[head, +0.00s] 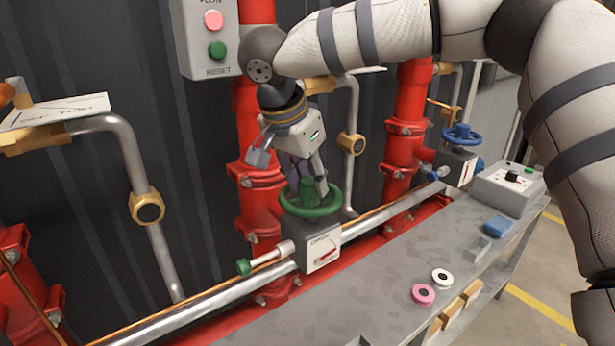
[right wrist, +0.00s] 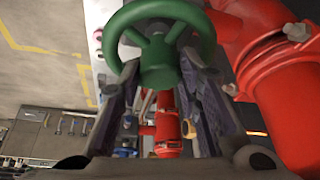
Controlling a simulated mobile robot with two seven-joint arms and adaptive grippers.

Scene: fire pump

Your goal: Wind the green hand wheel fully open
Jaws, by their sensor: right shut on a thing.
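The green hand wheel (head: 311,209) lies flat on top of a grey valve box (head: 315,247) in the middle of the head view. My right gripper (head: 308,190) reaches down onto it from above, with its fingers shut on the wheel's hub and spokes. In the right wrist view the green hand wheel (right wrist: 158,62) fills the top middle, its hub between the two dark fingers of the right gripper (right wrist: 160,85). The box's front plate has a small dial with a red mark. My left gripper does not show.
A blue hand wheel (head: 461,136) sits on another valve at the right. A grey bench (head: 390,285) in front carries a pink ring (head: 423,294), a white ring (head: 442,278) and a control box (head: 508,190). Red pipes (head: 258,200) stand close behind. A push-button box (head: 208,40) hangs above left.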

